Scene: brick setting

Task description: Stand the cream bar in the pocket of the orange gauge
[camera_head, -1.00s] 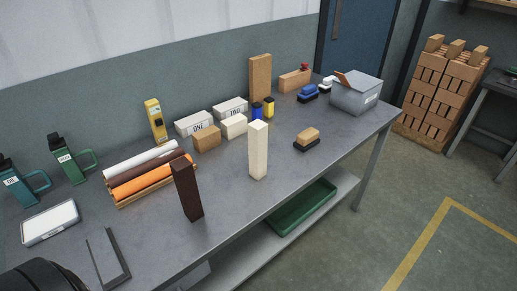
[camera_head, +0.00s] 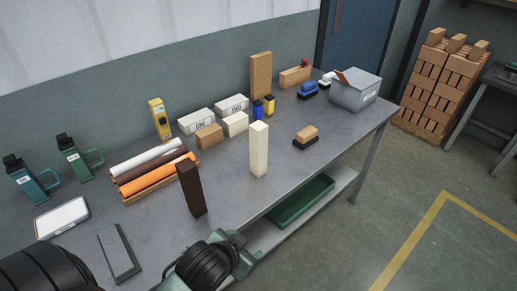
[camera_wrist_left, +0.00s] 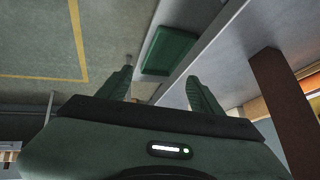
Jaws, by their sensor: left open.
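The cream bar (camera_head: 259,150) stands upright on the grey bench (camera_head: 235,195), right of a dark brown bar (camera_head: 190,188) that also stands upright. I cannot make out for certain an orange gauge with a pocket; the clearest orange things are rolls (camera_head: 155,180) lying in a wooden rack. My left gripper (camera_head: 242,254) is at the bench's front edge, in front of and below the cream bar and apart from it. In the left wrist view its two fingers (camera_wrist_left: 160,88) are spread with nothing between them. My right gripper is not in view.
The dark brown bar stands close in the left wrist view (camera_wrist_left: 283,105). A green tray (camera_head: 302,203) lies on the lower shelf. A sponge-like block (camera_head: 306,135) is right of the cream bar. White boxes (camera_head: 197,121) stand behind. A grey frame (camera_head: 120,258) lies front left.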

